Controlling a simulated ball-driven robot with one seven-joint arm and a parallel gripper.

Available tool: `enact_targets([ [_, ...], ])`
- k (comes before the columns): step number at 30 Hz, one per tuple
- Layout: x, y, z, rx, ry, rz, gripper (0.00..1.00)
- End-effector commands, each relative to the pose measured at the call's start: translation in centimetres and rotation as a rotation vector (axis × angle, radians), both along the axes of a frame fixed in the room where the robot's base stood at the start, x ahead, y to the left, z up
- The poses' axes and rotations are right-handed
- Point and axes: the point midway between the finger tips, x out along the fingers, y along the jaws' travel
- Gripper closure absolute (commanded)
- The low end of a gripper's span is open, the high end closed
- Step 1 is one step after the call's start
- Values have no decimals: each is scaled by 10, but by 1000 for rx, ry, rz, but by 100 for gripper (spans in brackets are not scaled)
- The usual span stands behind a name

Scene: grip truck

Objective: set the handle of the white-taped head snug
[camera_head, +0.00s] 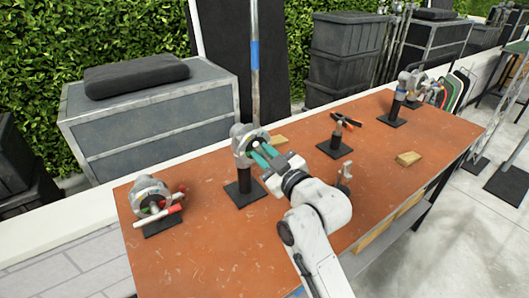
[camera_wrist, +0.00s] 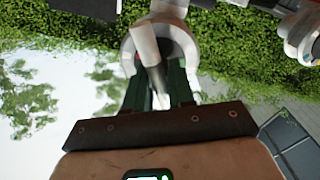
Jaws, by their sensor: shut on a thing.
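A grey metal head (camera_head: 242,138) stands on a black post and square base near the table's middle left. My gripper (camera_head: 262,156), with teal fingers, reaches it from the front right and is shut on its handle. In the wrist view the pale grey handle (camera_wrist: 145,46) runs down from the round head (camera_wrist: 184,42) to between the dark green fingers (camera_wrist: 158,88). The handle's held end is partly hidden by the fingers. I cannot make out white tape clearly on this head, nor how tight the handle is.
A third head (camera_head: 404,82) with blue tape stands at the back right. A small black stand (camera_head: 335,147), pliers (camera_head: 347,119) and a wooden block (camera_head: 408,158) lie on the orange table (camera_head: 200,262). The front left is clear.

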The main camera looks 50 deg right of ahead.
Motion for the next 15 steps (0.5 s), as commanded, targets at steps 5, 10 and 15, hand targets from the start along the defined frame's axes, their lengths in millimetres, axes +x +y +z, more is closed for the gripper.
enact_targets([
  [5,0,0,0,164,-43,2,100],
  [10,0,0,1,313,-86,1,100],
  [15,0,0,1,446,-126,0,100],
])
